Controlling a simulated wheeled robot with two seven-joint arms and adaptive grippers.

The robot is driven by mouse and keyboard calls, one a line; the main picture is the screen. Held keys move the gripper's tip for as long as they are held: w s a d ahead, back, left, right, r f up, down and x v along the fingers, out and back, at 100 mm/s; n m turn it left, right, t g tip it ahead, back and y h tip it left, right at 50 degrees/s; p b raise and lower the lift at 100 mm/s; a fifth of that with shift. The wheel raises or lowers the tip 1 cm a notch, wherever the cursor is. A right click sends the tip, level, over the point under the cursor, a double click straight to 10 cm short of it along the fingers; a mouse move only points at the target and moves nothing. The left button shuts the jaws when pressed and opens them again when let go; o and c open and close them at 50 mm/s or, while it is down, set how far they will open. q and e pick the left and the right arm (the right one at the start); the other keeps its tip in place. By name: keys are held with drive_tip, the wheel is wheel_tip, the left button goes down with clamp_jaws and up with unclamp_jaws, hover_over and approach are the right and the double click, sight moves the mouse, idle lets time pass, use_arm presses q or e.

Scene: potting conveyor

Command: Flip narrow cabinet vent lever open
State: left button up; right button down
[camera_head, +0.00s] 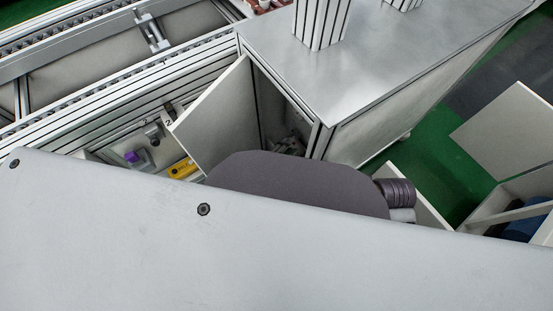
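The narrow cabinet (258,98) stands under the metal worktop with its pale door (215,118) swung open to the left. Small grey parts (290,145) show in its dark opening. I cannot tell whether they are fittings or part of my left gripper. I cannot make out a vent lever with certainty. Left of the door, a purple knob (132,157) sits on a grey fixture, with a yellow piece (182,168) beside it. My own large pale and dark body parts cover the lower half, hiding most of my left gripper and its fingers. My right gripper is not seen.
The metal worktop (380,50) carries a striped white post (320,22). A conveyor frame (120,70) runs along the upper left. Open pale boxes (508,130) stand at the right. Green floor (430,165) shows between them and the cabinet.

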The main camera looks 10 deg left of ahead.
use_arm(q)
drive_tip(key=v, duration=0.8)
drive_tip(key=shift+s, duration=0.15)
drive_tip(key=shift+a, duration=0.15)
drive_tip(key=shift+r, duration=0.1)
idle(0.5)
